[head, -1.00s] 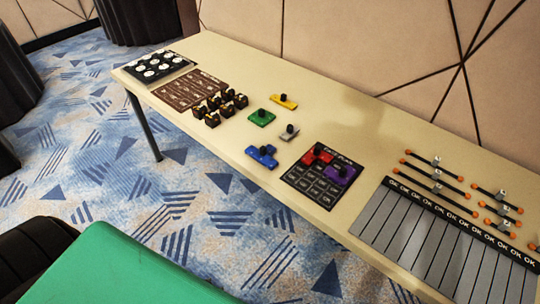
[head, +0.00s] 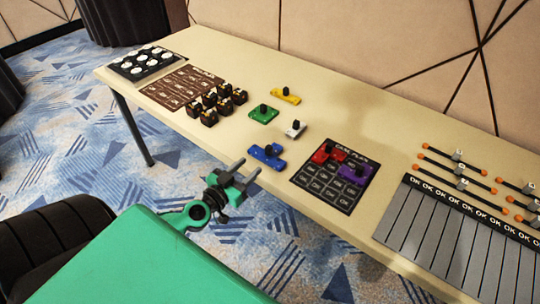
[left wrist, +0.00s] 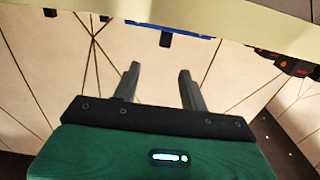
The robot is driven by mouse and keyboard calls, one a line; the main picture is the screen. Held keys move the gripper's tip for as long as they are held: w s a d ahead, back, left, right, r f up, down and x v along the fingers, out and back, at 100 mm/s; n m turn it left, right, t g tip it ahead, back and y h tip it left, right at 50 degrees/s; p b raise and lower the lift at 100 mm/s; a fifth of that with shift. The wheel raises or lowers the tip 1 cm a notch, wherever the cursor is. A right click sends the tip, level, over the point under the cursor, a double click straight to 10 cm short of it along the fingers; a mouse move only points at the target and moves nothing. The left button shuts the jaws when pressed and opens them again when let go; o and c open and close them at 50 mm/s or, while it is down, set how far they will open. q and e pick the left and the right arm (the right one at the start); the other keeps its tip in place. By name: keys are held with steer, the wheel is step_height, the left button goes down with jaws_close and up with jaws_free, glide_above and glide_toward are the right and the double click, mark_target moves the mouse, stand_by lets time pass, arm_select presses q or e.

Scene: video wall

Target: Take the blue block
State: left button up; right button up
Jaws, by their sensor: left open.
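The blue block (head: 266,156), with a dark knob on top, lies near the front edge of the table, left of the black grid board (head: 330,190). In the left wrist view the blue block (left wrist: 178,29) shows at the top, upside down. My left gripper (head: 248,168) is open and empty, in front of the table edge and just left of the blue block, not touching it. Its two fingers (left wrist: 158,75) stand apart in the left wrist view. My right gripper is not in view.
A green block (head: 263,114), a yellow block (head: 287,97) and a white block (head: 294,129) lie behind the blue one. Red (head: 326,154) and purple (head: 354,174) blocks sit on the grid board. Several small black pieces (head: 216,104) stand to the left. The table's front edge (head: 222,158) is near the gripper.

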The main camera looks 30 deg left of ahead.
mark_target(267, 149)
arm_select(q)
steer(key=w, duration=0.8)
steer(key=shift+d+p, duration=0.25)
steer(key=shift+p, duration=0.05)
steer(key=w, duration=0.4)
steer(key=shift+a+f, duration=0.15)
steer(key=shift+f, duration=0.05)
steer(key=shift+w, duration=0.45)
jaws_close()
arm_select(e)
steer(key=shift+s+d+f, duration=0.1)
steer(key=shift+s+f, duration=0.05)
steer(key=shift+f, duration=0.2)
